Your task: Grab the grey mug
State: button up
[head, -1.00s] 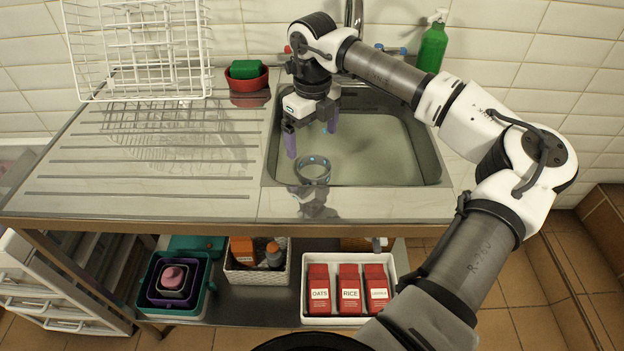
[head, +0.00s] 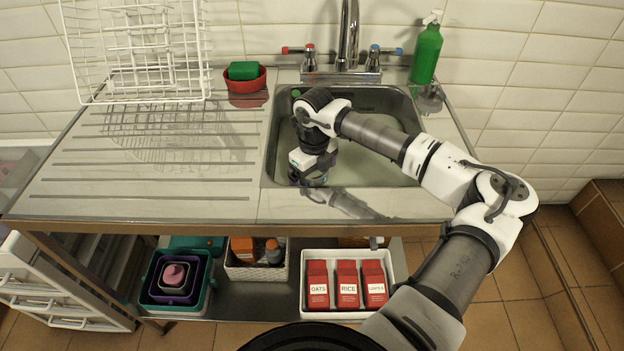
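My gripper (head: 309,178) is low inside the sink (head: 274,150), near its front left corner. It points down, and its fingers are hidden by its own body and the sink's front edge. I cannot see whether they are open or shut. The grey mug cannot be made out now. A second earlier it showed in the sink, at about the spot where my gripper now is. I cannot tell whether the gripper touches it.
Cloudy water (head: 365,160) fills the sink. Behind it stand the tap (head: 348,35) and a green bottle (head: 427,52). A red bowl (head: 246,79) with a green sponge (head: 243,70) and a white dish rack (head: 135,50) stand left. The drainboard (head: 120,185) is mostly clear.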

jog(key=shift+f, duration=0.5)
jog(key=c, duration=1.1)
jog(key=shift+r, duration=0.1)
jog(key=shift+c, duration=0.2)
